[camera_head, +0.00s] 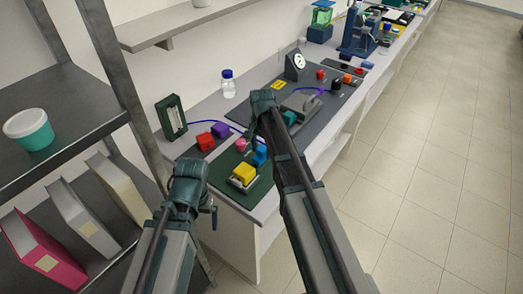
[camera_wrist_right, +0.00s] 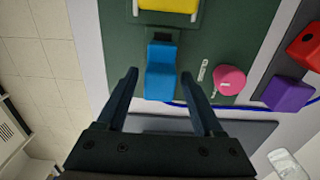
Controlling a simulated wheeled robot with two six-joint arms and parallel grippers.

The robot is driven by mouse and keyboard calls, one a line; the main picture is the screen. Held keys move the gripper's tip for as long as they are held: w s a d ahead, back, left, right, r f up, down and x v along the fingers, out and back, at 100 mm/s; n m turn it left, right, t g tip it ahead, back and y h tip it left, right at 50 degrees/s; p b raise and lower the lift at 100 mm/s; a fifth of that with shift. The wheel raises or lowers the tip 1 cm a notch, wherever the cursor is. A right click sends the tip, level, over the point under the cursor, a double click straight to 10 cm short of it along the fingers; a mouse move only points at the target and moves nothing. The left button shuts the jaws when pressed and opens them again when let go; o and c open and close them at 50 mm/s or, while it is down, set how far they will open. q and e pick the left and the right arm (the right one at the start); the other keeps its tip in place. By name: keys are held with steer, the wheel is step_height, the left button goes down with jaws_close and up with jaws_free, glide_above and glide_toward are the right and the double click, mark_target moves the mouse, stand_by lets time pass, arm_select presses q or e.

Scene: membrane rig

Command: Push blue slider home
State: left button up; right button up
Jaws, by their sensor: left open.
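The blue slider (camera_head: 259,155) is a small blue block on the dark green board (camera_head: 222,172), close to the yellow block. In the right wrist view the blue slider (camera_wrist_right: 161,74) lies between the two fingertips of my right gripper (camera_wrist_right: 159,76), with visible gaps on both sides. A dark slot or stop shows at its end towards the yellow block. My right gripper (camera_head: 250,132) is open; its fingers are partly hidden by the arm in the head view. My left gripper (camera_head: 213,212) is open and empty, low in front of the bench edge.
A yellow block (camera_head: 244,174) sits on the board, with a pink round knob (camera_head: 241,145) beside the slider. Red (camera_head: 205,140) and purple (camera_head: 221,130) blocks stand behind. A shelf rack (camera_head: 90,110) with binders stands at the left.

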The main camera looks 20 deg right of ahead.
jaws_close()
stand_by(1.2)
